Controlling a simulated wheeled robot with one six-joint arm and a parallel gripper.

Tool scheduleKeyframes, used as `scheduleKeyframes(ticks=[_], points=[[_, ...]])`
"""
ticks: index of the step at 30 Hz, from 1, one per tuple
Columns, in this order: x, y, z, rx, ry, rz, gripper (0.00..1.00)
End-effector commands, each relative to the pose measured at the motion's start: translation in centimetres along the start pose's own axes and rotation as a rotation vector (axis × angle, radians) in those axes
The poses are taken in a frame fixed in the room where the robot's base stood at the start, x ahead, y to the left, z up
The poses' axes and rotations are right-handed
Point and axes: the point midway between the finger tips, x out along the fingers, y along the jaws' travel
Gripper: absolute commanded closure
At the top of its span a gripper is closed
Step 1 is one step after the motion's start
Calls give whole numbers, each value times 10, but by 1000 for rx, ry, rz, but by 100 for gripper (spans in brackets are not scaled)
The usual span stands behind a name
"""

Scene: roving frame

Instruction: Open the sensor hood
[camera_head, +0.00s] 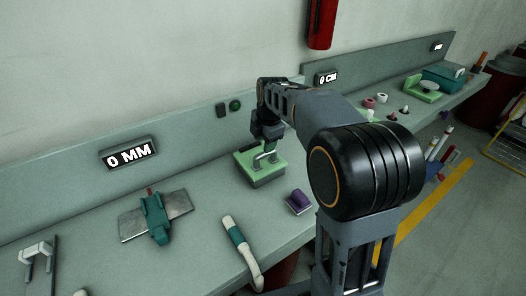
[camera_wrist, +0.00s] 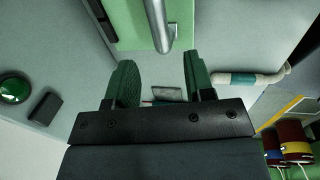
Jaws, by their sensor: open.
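The sensor hood appears to be the light green box (camera_head: 260,178) with a bent grey metal handle (camera_head: 266,159) on its top, on the bench in the head view. In the wrist view the green top (camera_wrist: 130,22) is at the upper edge, and the handle (camera_wrist: 159,26) rises from it toward my gripper. My gripper (camera_wrist: 160,72) is open, its two green fingers well apart with nothing seen between them. The handle's end lies just beyond the fingertips, roughly in line with the gap. In the head view my gripper (camera_head: 267,142) is directly above the box, and my arm partly hides it.
A purple block (camera_head: 299,202) and a white-and-teal tool (camera_head: 241,250) lie near the bench's front edge. A teal device on a metal plate (camera_head: 155,217) lies left. A green button (camera_head: 235,105) and a "0 MM" display (camera_head: 128,153) are on the back panel.

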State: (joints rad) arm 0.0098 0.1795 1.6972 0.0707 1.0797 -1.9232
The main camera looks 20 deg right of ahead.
Motion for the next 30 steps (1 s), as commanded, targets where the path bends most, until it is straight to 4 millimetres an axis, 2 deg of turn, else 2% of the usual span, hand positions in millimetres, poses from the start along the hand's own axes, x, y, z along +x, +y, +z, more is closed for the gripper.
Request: scheduleKeyframes(ticks=[6, 12, 25, 30], points=[[35, -1, 0, 1, 1, -4, 52], [54, 0, 0, 1, 1, -1, 52], [60, 0, 0, 1, 0, 0, 52], [60, 0, 0, 1, 0, 0, 67]])
